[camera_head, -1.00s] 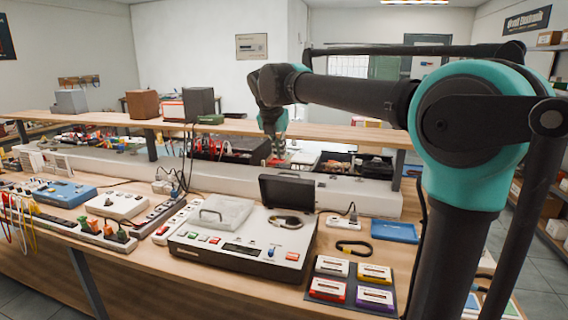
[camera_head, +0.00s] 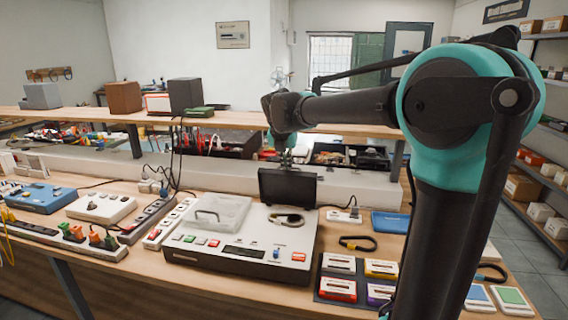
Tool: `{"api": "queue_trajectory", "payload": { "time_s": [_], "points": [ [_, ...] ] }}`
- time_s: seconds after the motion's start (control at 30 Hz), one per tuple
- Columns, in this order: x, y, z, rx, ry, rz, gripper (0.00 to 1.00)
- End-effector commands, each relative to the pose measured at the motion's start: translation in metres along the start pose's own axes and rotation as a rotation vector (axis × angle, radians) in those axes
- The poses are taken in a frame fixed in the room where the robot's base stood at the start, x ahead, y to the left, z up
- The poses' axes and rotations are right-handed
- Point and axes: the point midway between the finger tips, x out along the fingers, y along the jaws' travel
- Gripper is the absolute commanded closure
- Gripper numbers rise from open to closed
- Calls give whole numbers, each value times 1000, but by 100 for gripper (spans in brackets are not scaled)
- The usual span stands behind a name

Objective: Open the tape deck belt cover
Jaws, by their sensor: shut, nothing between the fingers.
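The cream tape deck (camera_head: 225,254) stands on the bench in the middle of the view. Its dark belt cover (camera_head: 287,189) stands upright at the back right of the deck. A clear lid with a handle (camera_head: 220,213) lies on the deck's left part. My gripper (camera_head: 285,161) is shut and empty, pointing down around the cover's top edge. Its fingertips are small and partly hidden, so I cannot tell whether they touch the cover.
A loose black belt (camera_head: 357,243) and a blue box (camera_head: 390,223) lie right of the deck. Several cassettes sit on a dark mat (camera_head: 331,274) at front right. Power strips (camera_head: 150,218) and cables crowd the left. A raised wooden shelf (camera_head: 225,119) runs behind.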

Motion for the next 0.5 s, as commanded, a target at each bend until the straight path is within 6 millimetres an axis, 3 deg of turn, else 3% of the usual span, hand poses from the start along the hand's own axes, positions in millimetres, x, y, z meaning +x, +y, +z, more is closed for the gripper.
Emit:
{"api": "queue_trajectory", "payload": {
  "time_s": [0.27,0.5],
  "points": [
    [4,-2,-4,4,11,-3,100],
    [16,-2,18,7,12,-4,100]
  ]
}}
